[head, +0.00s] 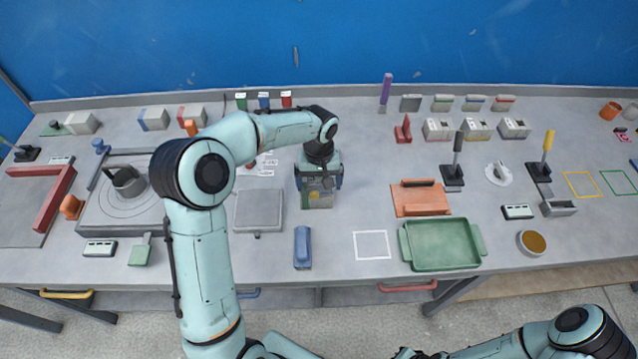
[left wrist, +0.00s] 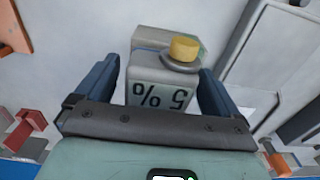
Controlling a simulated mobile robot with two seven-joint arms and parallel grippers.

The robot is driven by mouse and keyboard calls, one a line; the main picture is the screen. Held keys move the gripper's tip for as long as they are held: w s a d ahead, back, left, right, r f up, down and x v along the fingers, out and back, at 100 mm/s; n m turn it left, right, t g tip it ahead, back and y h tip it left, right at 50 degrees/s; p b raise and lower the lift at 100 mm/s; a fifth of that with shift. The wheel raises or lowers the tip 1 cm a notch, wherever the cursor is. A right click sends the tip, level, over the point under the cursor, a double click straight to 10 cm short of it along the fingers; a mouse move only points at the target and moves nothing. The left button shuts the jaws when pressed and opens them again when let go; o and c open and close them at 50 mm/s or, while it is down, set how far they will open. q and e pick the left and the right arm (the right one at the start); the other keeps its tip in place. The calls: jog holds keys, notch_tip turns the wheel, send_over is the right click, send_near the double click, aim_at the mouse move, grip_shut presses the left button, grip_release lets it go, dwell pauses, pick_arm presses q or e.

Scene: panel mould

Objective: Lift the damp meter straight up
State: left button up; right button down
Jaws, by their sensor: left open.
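The damp meter (left wrist: 158,90) is a grey block with a yellow knob and a dark "5 %" on its face, upside down in the left wrist view. In the head view the damp meter (head: 317,199) stands on the bench, partly hidden under my left gripper (head: 319,184). In the left wrist view the open jaws of my left gripper (left wrist: 157,88) are on either side of the meter, with a narrow gap on each side. My right arm enters at the lower right of the head view; its jaws do not show.
A grey square plate (head: 258,212) lies left of the meter and a blue object (head: 302,248) in front. An orange board (head: 420,200) and green tray (head: 442,246) are to the right. A white outlined square (head: 371,245) is empty. Several small boxes stand behind.

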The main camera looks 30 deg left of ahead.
pick_arm(q)
jog(key=c, duration=1.3)
